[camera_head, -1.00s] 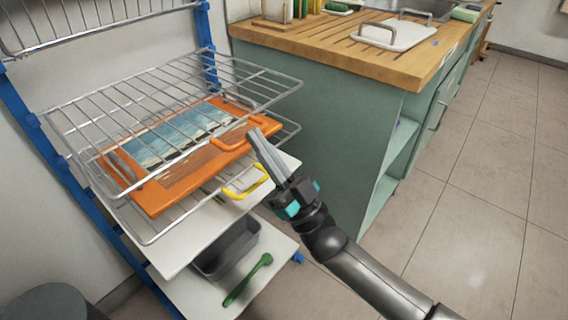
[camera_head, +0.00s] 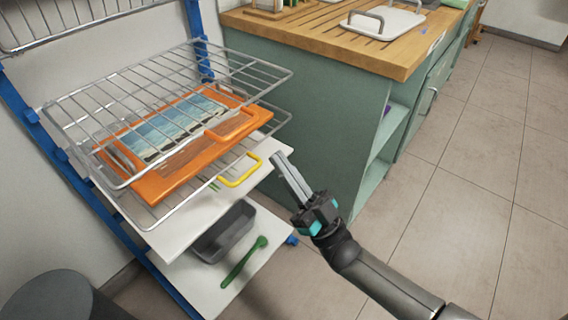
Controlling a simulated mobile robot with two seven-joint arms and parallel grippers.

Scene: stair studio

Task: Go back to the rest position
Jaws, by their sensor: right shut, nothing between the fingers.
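My right gripper (camera_head: 282,160) is shut and empty. It hangs in front of the green cabinet, just right of the rack shelves and apart from them. My right arm comes in from the lower right. An orange tray (camera_head: 163,190) with a handle and a blue picture-like panel lies on a wire shelf of the rack, beneath another wire shelf. My left gripper is out of view.
A blue-posted rack (camera_head: 195,35) holds wire shelves (camera_head: 262,72) and white boards (camera_head: 185,228). A yellow handle (camera_head: 241,172), grey bin (camera_head: 225,235) and green brush-like tool (camera_head: 243,262) sit lower. The green cabinet (camera_head: 300,130) has a wooden top. Floor at right is clear.

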